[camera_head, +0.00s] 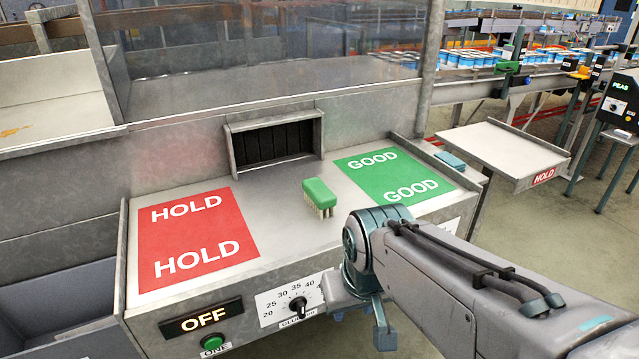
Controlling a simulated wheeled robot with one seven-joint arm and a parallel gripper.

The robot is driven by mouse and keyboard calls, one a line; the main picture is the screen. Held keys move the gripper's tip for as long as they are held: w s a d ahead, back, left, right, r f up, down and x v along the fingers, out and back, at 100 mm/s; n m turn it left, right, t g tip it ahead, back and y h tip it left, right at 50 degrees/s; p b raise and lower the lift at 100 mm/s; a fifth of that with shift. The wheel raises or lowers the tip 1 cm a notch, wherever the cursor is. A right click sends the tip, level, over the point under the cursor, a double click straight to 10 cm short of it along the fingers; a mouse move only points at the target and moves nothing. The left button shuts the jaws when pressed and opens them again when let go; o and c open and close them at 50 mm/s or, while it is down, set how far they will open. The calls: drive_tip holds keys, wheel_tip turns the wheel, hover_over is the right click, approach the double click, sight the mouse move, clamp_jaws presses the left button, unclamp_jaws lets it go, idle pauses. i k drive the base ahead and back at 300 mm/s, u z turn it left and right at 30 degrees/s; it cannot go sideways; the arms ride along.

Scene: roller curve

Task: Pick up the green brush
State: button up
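The green brush (320,196) stands on the metal bench top (285,238), between the red HOLD mat and the green GOOD mat. Its green back faces up and its pale bristles point down. My arm comes in from the lower right. Its end reaches the bench's front edge, below and right of the brush in the picture, and does not touch the brush. My gripper's fingers are hidden or too unclear to make out, so I cannot tell whether they are open.
A red HOLD mat (196,233) lies left, a green GOOD mat (390,177) right. A dark slot (272,143) opens in the back wall under a clear panel (260,45). A knob (298,305) and green button (209,341) are on the front. A HOLD tray (500,148) stands right.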

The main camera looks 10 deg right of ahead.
sight(318, 194)
drive_tip(key=i, duration=0.45)
drive_tip(key=z, duration=0.05)
drive_tip(key=k, duration=1.25)
drive_tip(key=z, duration=0.6)
drive_tip(key=i, duration=1.35)
drive_tip(key=u, duration=0.55)
